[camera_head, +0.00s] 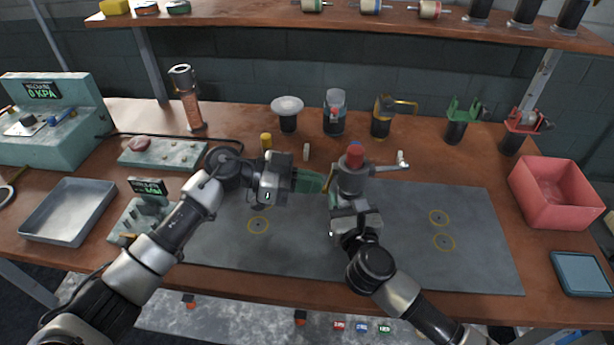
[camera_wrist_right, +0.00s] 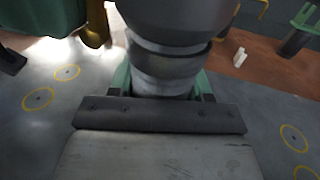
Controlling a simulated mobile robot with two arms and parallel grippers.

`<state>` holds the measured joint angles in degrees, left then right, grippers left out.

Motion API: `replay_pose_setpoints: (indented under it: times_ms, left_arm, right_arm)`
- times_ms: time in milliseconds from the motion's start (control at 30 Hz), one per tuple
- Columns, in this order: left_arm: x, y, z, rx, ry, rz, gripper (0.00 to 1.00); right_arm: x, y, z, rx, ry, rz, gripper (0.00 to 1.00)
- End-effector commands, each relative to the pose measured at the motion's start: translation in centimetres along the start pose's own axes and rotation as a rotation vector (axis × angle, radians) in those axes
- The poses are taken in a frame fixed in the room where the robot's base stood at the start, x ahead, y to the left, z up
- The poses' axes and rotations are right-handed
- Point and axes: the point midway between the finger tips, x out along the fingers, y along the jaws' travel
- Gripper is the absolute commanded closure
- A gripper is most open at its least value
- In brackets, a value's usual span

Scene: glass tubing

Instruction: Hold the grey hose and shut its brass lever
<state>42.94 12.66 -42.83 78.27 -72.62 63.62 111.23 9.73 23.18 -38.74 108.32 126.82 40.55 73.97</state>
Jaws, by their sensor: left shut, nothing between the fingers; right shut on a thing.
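The grey hose piece (camera_head: 352,180) stands upright over the mat, with a red top (camera_head: 355,152) and a side arm ending in a pale tip (camera_head: 401,159). My right gripper (camera_head: 350,207) is shut on its grey body, which also fills the upper middle of the right wrist view (camera_wrist_right: 170,65). The brass lever (camera_head: 332,174) hangs steeply at its left side and shows at the upper left of the right wrist view (camera_wrist_right: 96,25). My left gripper (camera_head: 324,183) is shut and empty, its green fingers beside the lever; I cannot tell whether they touch.
The grey mat (camera_head: 480,260) is mostly clear, with yellow ring marks. Several fittings stand behind, including a white-topped one (camera_head: 287,105) and a brass one (camera_head: 383,115). A red bin (camera_head: 556,192) is right; a metal tray (camera_head: 68,210) and a gauge box (camera_head: 55,115) are left.

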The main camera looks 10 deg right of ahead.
Motion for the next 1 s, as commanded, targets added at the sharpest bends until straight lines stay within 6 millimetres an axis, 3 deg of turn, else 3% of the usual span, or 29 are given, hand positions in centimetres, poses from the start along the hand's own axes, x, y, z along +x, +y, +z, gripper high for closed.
replay_pose_setpoints:
  times_ms: [267, 433, 567, 800, 1000]
  left_arm:
    - [0.1, 0.0, 0.0, 0.001, 0.029, 0.001, 1.0]
    - [-1.0, -0.1, -0.7, 0.004, 0.027, 0.0, 1.0]
    - [-3.2, -0.1, -2.2, 0.006, 0.028, -0.002, 1.0]
    - [-8.7, -0.1, -1.2, 0.0, 0.029, -0.003, 1.0]
    - [-11.8, -0.1, -0.6, 0.0, 0.03, -0.001, 1.0]
  right_arm:
    - [0.0, 0.0, 0.0, 0.0, 0.0, 0.001, 0.87]
    - [0.0, 0.0, 0.0, 0.0, 0.0, 0.0, 0.87]
    - [0.0, 0.0, 0.0, 0.0, 0.0, 0.0, 0.87]
    - [0.0, 0.0, 0.0, 0.0, 0.0, 0.0, 0.87]
    - [0.0, 0.0, 0.0, 0.0, 0.0, 0.0, 0.87]
